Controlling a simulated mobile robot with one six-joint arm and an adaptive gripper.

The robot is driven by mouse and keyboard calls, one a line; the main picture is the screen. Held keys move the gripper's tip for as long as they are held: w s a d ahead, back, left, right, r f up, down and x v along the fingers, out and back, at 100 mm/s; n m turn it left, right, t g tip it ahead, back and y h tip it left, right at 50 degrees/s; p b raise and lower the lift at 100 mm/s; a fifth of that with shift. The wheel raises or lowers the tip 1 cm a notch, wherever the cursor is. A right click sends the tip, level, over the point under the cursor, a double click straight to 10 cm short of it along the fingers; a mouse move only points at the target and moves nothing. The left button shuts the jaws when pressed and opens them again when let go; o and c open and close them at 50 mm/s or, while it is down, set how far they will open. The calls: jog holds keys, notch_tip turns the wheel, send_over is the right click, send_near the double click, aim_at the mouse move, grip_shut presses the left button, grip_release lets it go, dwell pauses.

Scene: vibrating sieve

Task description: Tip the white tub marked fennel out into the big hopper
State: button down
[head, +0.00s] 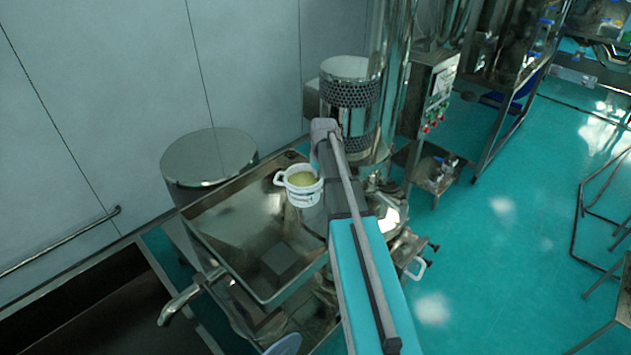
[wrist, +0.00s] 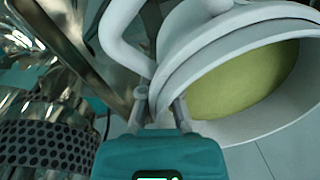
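The white tub (head: 304,197) is in the air over the right rim of the big square metal hopper (head: 213,255). It stands nearly upright in the head view, with yellow-green contents inside and a loop handle on its left. Dark marks on its side are too small to read. In the wrist view the tub (wrist: 240,45) fills the upper right, its mouth and contents in sight. In the head view my arm hides the gripper. The hopper's inside looks empty.
A round metal drum (head: 208,158) stands behind the hopper by the wall. A steel column with a perforated drum (head: 350,95) and a control box (head: 436,85) stand behind my arm. The teal floor (head: 500,215) at right is largely clear.

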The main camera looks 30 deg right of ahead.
dwell(0.3)
jog(key=t+h, duration=0.1)
jog(key=h, duration=0.2)
jog(key=shift+s+a, duration=0.1)
jog(key=shift+s, duration=0.05)
jog(key=shift+t+h+b, duration=0.4)
jog(key=shift+h+b, duration=0.25)
jog(key=shift+h, duration=0.25)
jog(key=shift+h, duration=0.3)
jog(key=shift+h+b, duration=0.3)
jog(key=shift+b, duration=0.1)
jog(key=shift+f, duration=0.1)
jog(key=shift+t+h+b, duration=0.4)
jog(key=shift+b, duration=0.05)
jog(key=shift+t+h+b, duration=0.3)
jog(key=shift+h+b, duration=0.7)
jog(key=shift+h, duration=0.1)
